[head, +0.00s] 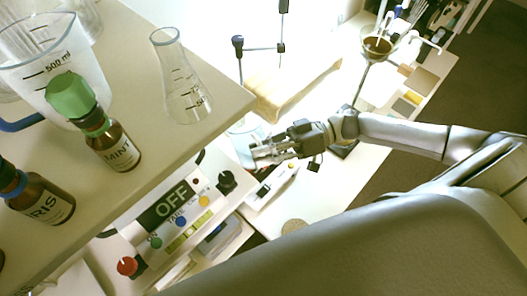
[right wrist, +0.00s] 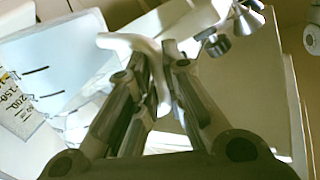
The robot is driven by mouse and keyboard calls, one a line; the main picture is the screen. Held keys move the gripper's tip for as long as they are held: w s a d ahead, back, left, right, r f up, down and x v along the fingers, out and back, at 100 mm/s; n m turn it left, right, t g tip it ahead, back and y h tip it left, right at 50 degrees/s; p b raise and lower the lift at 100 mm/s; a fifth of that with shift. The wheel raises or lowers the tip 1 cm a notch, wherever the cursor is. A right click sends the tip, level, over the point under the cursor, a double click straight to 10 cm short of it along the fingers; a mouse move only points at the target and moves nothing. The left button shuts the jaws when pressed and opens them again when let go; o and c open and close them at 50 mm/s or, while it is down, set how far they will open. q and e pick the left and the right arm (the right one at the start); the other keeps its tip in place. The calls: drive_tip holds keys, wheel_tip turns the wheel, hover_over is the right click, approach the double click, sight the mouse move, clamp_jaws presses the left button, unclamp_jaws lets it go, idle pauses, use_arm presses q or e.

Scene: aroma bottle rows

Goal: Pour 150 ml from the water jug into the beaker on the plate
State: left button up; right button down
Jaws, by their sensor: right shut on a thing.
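My right gripper (head: 268,150) is over the bench to the right of the shelf edge, with its arm coming in from the right. In the right wrist view its fingers (right wrist: 158,85) are shut on the white handle of the water jug (right wrist: 62,62), a clear vessel with printed volume marks. In the head view the jug (head: 243,128) shows only in part, just left of the gripper. I cannot make out its water level. The beaker and the plate cannot be told clearly; the shelf edge hides much of that area. My left gripper is not in view.
A raised shelf (head: 215,120) at left holds a large measuring jug (head: 60,55), a conical flask (head: 178,80), a MINT bottle (head: 115,148) and an IRIS bottle (head: 42,198). Below is a control panel (head: 175,208) reading OFF. A funnel stand (head: 378,48) stands behind.

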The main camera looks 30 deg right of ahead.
sight(257, 137)
drive_tip(key=shift+w+r+m+p, duration=0.45)
drive_tip(key=shift+w+r+m, duration=0.25)
drive_tip(key=shift+w+r, duration=0.3)
idle(0.8)
drive_tip(key=shift+w+r+m+g+h+p, duration=0.15)
drive_tip(key=shift+w+r+m+p, duration=0.25)
drive_tip(key=shift+r, duration=0.2)
drive_tip(key=shift+w+r+m+g+h+p, duration=0.15)
drive_tip(key=shift+w+r+m+p, duration=0.1)
drive_tip(key=shift+r+m, duration=0.3)
idle(0.7)
drive_tip(key=shift+f, duration=0.1)
drive_tip(key=shift+s+f+n, duration=0.15)
drive_tip(key=shift+f+n, duration=0.05)
drive_tip(key=shift+n, duration=0.05)
drive_tip(key=shift+w+r+m+p, duration=0.4)
drive_tip(key=shift+r+p, duration=0.2)
drive_tip(key=shift+p, duration=1.05)
idle(2.3)
